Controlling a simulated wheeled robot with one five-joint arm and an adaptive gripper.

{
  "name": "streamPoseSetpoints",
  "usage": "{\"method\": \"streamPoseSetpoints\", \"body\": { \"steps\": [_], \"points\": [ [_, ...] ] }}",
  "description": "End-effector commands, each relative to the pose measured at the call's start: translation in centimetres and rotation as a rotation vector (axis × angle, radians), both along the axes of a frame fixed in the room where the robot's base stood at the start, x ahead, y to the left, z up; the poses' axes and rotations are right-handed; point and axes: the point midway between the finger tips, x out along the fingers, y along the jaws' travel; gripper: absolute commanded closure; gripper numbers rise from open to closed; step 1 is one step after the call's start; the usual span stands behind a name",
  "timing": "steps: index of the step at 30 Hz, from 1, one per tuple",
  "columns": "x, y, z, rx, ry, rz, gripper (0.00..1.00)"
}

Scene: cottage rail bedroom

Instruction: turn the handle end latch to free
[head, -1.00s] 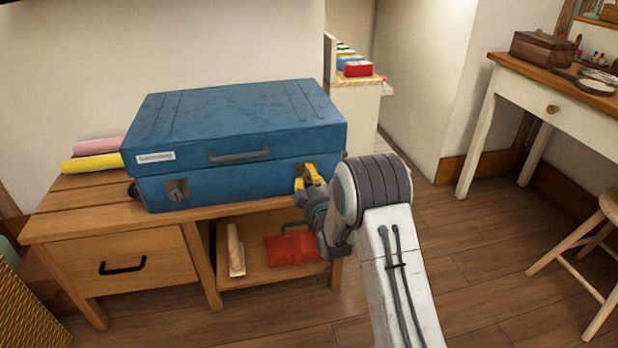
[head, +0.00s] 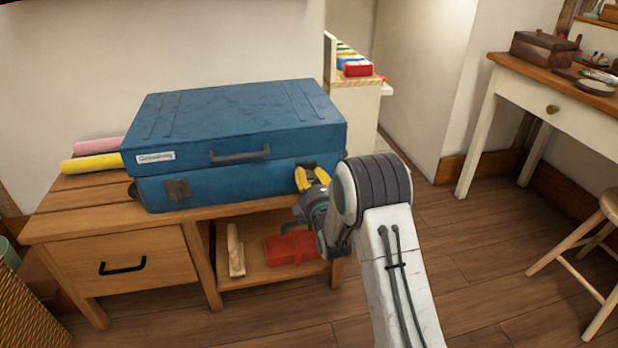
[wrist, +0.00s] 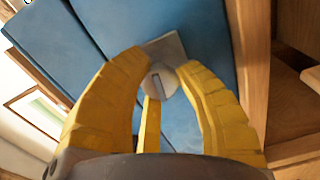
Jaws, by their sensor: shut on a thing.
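A blue suitcase (head: 235,130) lies closed on a wooden bench, with a dark handle (head: 240,155) on its front. One metal latch (head: 177,190) is on the front at the left. Another latch, at the right of the front, is mostly hidden by my gripper (head: 313,178) in the head view. In the wrist view this latch shows a pale square plate (wrist: 168,46) and a round slotted knob (wrist: 161,82). My gripper's yellow fingertips (wrist: 158,75) are on either side of the knob, shut on it.
The wooden bench (head: 120,230) has a drawer at the left and an open shelf with a red item (head: 292,247). Pink and yellow rolls (head: 92,163) lie beside the suitcase. A dressing table (head: 560,110) and stool (head: 600,220) stand at the right, with clear floor between.

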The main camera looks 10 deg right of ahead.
Motion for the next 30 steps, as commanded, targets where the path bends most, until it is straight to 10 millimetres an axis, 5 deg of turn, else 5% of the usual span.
{"method": "streamPoseSetpoints", "body": {
  "steps": [28,29,30],
  "points": [
    [0.04,-0.02,0.11,-0.174,-0.003,0.000,1.00],
    [0.04,-0.02,0.11,-0.174,-0.003,0.000,0.66],
    [0.03,-0.02,0.11,-0.173,-0.003,0.000,0.63]
  ]
}}
